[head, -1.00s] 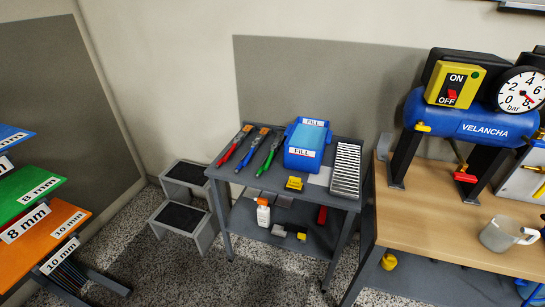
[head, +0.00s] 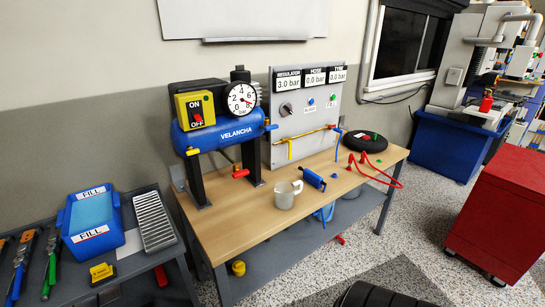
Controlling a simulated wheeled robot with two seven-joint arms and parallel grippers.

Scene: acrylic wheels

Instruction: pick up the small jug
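The small jug (head: 287,195) is a pale grey cup-like vessel with a handle on its right side. It stands upright on the wooden top of the workbench (head: 235,237), near the front edge. Neither of my grippers shows in the head view.
A blue compressor (head: 222,134) and a grey gauge panel (head: 304,115) stand behind the jug. A blue hand tool (head: 314,179) lies just right of it, with red hose (head: 375,171) further right. A grey side table (head: 134,262) stands left, a red cabinet (head: 504,215) right.

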